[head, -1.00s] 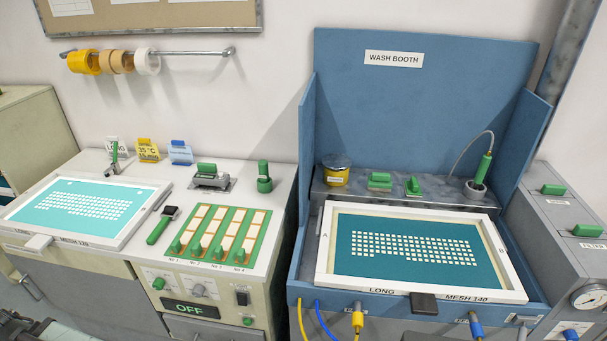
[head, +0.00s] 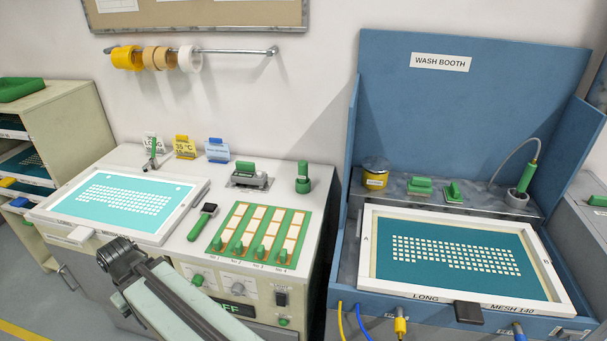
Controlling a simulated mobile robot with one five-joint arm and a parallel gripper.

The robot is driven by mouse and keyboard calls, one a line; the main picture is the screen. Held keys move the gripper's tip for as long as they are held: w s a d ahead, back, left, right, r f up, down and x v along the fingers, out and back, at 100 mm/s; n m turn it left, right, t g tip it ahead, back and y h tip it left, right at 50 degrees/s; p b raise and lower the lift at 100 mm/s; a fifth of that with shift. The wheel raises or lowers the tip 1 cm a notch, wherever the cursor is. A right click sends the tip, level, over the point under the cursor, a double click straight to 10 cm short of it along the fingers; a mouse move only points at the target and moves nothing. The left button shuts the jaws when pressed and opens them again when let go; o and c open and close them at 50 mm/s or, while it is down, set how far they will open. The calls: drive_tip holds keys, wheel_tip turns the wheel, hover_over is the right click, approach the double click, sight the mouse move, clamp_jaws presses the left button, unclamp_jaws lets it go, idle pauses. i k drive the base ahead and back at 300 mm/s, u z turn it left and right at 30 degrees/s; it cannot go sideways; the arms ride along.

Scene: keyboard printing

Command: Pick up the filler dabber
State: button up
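No label in view names the filler dabber. A green upright cylinder in a dark round base (head: 303,177) stands at the back right of the cream bench and may be it; I cannot tell for sure. A green-handled tool with a black head (head: 203,221) lies on the bench between the left screen and the green card board. My arm reaches in from the bottom, low in front of the bench, with a dark joint at its far end. I cannot make out my gripper's fingers; nothing on the bench is touched.
A framed screen (head: 56,214) covers the bench's left side. A green board with cards and knobs (head: 216,246) lies at the front right. A green-topped metal device (head: 248,177) stands left of the cylinder. The blue wash booth (head: 462,110) rises at right; shelves (head: 80,129) stand at left.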

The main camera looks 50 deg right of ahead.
sight(302, 164)
drive_tip(key=i, duration=0.9)
drive_tip(key=u, duration=0.05)
